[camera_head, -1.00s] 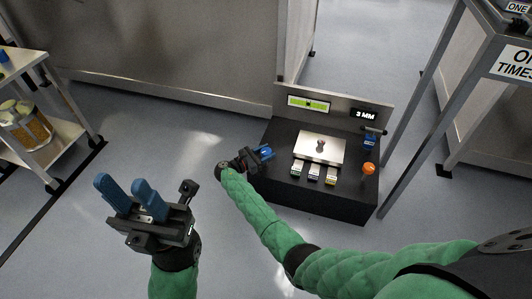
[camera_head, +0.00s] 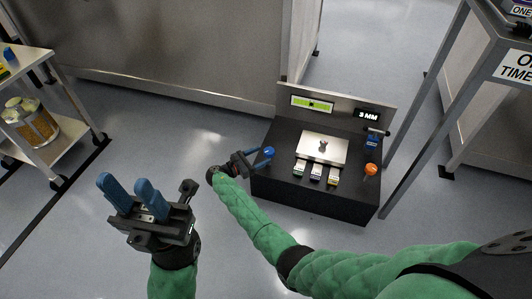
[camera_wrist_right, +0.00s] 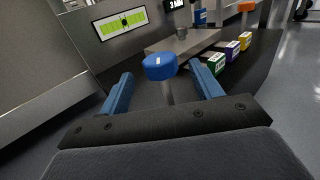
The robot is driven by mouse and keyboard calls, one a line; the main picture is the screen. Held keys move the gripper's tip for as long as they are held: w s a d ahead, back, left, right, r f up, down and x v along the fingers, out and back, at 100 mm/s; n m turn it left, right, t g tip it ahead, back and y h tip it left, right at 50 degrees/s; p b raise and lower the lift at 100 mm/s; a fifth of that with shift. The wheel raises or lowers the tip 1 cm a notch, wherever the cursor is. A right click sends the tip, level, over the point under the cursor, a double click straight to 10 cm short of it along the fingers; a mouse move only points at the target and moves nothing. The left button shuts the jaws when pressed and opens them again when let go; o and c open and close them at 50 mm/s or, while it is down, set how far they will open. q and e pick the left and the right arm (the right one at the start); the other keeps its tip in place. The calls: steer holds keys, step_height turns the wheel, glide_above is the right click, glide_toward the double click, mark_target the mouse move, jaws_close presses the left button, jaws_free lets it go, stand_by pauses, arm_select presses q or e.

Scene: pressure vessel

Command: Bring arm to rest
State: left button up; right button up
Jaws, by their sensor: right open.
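My right gripper (camera_head: 258,157) is at the left side of the black test station (camera_head: 330,207). In the right wrist view its two blue fingers (camera_wrist_right: 162,82) are spread apart and empty. A blue knob (camera_wrist_right: 160,66) on a grey stem shows around the fingertips, not gripped; it also shows in the head view (camera_head: 269,151). I cannot tell whether the fingers clear it fully. My left gripper (camera_head: 128,192) is raised at the lower left, its blue fingers apart with nothing between them.
The station has a metal plate (camera_head: 322,147), several coloured labelled tabs, an orange knob (camera_head: 371,169) and a "3 MM" display (camera_head: 367,116). A metal frame (camera_head: 425,110) stands to the right. A shelf cart (camera_head: 50,135) with a jar (camera_head: 30,122) is at the left. Floor between is clear.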

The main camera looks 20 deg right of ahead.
steer(key=shift+v, duration=1.35)
